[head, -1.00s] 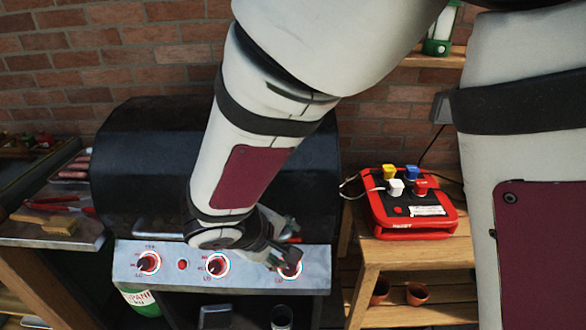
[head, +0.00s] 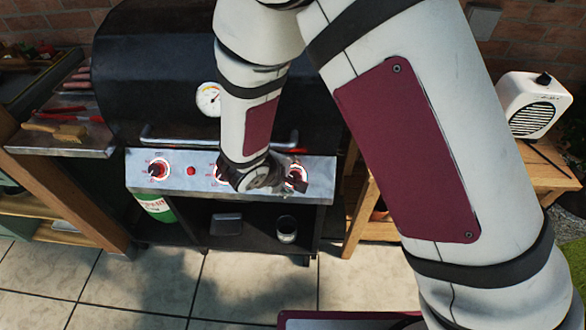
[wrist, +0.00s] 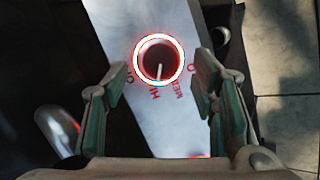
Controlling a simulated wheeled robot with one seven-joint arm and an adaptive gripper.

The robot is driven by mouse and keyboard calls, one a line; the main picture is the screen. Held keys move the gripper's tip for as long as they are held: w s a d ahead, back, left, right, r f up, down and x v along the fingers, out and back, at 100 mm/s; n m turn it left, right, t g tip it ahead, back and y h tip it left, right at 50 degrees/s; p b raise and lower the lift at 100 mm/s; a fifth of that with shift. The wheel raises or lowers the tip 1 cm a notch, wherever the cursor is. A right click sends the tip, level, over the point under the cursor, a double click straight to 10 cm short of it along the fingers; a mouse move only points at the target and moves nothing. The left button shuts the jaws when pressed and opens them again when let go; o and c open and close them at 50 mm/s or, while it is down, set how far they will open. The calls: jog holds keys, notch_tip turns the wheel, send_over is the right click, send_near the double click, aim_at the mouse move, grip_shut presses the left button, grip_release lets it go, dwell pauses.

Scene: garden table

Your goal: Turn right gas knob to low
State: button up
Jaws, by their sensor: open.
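The right gas knob (wrist: 158,58) has a glowing red and white ring and a pale pointer line. In the wrist view the pointer aims down, near the HI and MED marks. The knob lies between the green-padded fingers of my gripper (wrist: 160,78), which are spread with a visible gap on each side. In the head view my gripper (head: 288,178) is at the right end of the silver control panel (head: 145,188). The right knob is mostly hidden there by the fingers.
The left knob (head: 158,169), a red button (head: 191,171) and the partly covered middle knob (head: 221,174) share the panel. The lid handle (head: 175,140) sticks out just above. A wooden side table with a white speaker-like box (head: 533,104) stands at the right.

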aim_at(293, 177)
jog(key=shift+x, duration=1.5)
jog(key=c, duration=1.1)
